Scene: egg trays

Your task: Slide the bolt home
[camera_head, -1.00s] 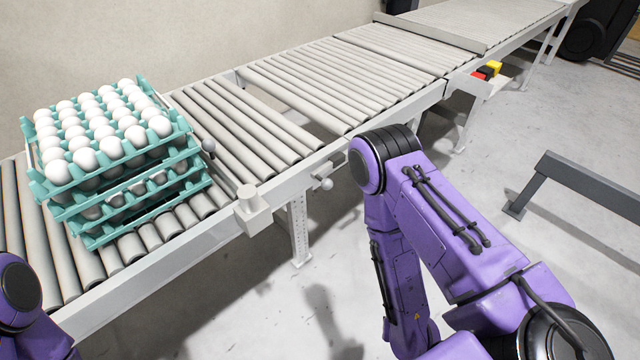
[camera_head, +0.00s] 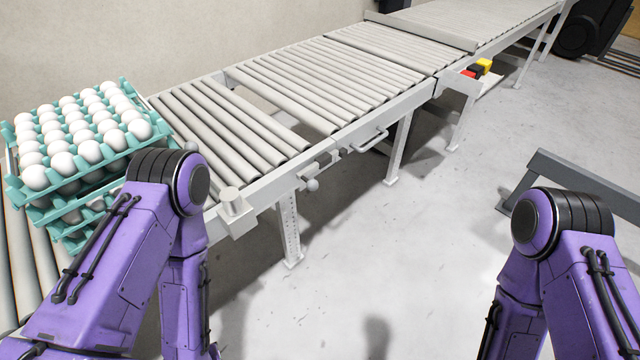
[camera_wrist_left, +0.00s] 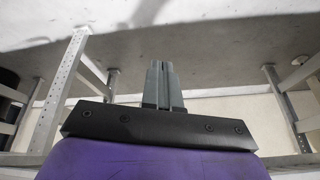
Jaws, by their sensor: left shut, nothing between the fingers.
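What looks like the bolt (camera_head: 312,184) is a small grey piece with a round knob on the near side rail of the conveyor, below the roller gap. Dark fittings (camera_head: 343,151) sit on the rail just right of it; how far the bolt is in cannot be told. My left gripper (camera_wrist_left: 162,85) shows in the left wrist view, its two grey fingers together and empty, with floor and frame legs beyond. In the head view my left arm rises at lower left, left of the bolt, and its gripper is hidden. My right arm stands at lower right; its gripper is out of view.
Stacked teal egg trays (camera_head: 135,150) with white eggs stand on the rollers at left, partly behind my left arm. A square post (camera_head: 237,212) and a bar handle (camera_head: 370,140) stick out from the rail. A dark grey barrier (camera_head: 580,175) stands at right. The floor between my arms is clear.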

